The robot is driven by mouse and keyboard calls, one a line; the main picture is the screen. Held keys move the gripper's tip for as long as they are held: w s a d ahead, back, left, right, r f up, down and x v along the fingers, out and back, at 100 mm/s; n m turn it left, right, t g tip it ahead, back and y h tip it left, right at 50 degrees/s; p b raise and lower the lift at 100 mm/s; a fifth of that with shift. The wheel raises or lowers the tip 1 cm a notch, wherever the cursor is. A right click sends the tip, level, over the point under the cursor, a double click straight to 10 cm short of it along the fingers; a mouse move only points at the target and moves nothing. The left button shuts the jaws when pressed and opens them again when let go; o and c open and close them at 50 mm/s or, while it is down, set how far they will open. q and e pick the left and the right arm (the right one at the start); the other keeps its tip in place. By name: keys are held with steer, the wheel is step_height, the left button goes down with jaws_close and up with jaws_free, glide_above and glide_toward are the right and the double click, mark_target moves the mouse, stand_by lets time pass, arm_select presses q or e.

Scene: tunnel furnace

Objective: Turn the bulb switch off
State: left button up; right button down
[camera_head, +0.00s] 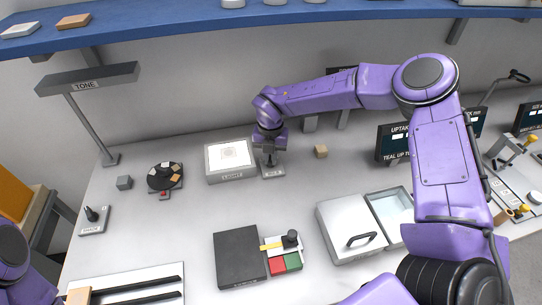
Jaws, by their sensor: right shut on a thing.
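A small grey switch plate (271,173) lies on the bench right of a pale square light box (230,158) whose front label seems to read "LIGHT". My right gripper (269,158) points down over this plate and is shut on the switch's lever. The fingers hide most of the lever, so its tilt cannot be told. Another switch (94,217), labelled "SHADE", stands at the left with a dark upright lever. Of my left arm only a purple link shows at the lower left; its gripper is outside the view.
A lamp labelled "TONE" (88,80) stands at the back left. A round dark dial (160,179), a black plate (239,256), a lidded grey box (350,228) and a small tan cube (321,151) sit on the bench. A blue shelf (190,23) overhangs the back.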

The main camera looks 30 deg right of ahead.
steer(key=n, duration=0.5)
steer(key=shift+d+r+p, duration=0.1)
steer(key=shift+p, duration=0.3)
steer(key=n+p, duration=0.1)
steer(key=n, duration=0.4)
steer(key=shift+d, duration=0.1)
steer(key=c, duration=1.2)
jaws_free()
steer(key=shift+s, duration=0.1)
steer(key=shift+o, duration=0.2)
step_height(320, 180, up, 10)
steer(key=b, duration=0.2)
steer(key=shift+r, duration=0.25)
steer(key=shift+d, duration=0.1)
